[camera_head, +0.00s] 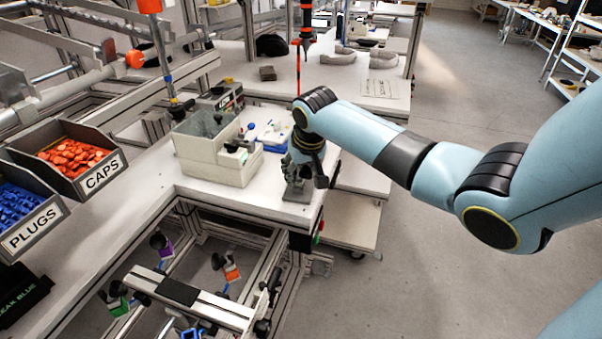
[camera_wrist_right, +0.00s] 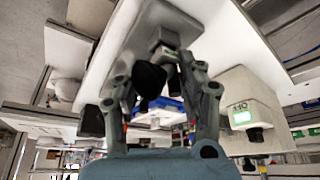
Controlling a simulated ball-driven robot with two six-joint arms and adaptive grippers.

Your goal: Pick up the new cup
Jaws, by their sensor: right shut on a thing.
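My right gripper (camera_head: 299,174) reaches down to the front right corner of the white bench, at a small grey stand (camera_head: 297,193). In the right wrist view my two grey fingers (camera_wrist_right: 168,60) come together on a small dark part by the stand (camera_wrist_right: 165,22). I take this part to be the new cup (camera_wrist_right: 166,54), mostly hidden between the fingertips. A black rounded piece (camera_wrist_right: 150,79) shows beside the fingers; I cannot tell whether it touches them. In the head view the fingers hide the cup. My left gripper is not in view.
A beige tester box (camera_head: 215,165) stands left of my gripper, with a blue tray (camera_head: 272,137) behind. Bins of orange caps (camera_head: 72,157) and blue plugs (camera_head: 22,205) are at left. A rack frame (camera_head: 190,292) is below. The floor at right is clear.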

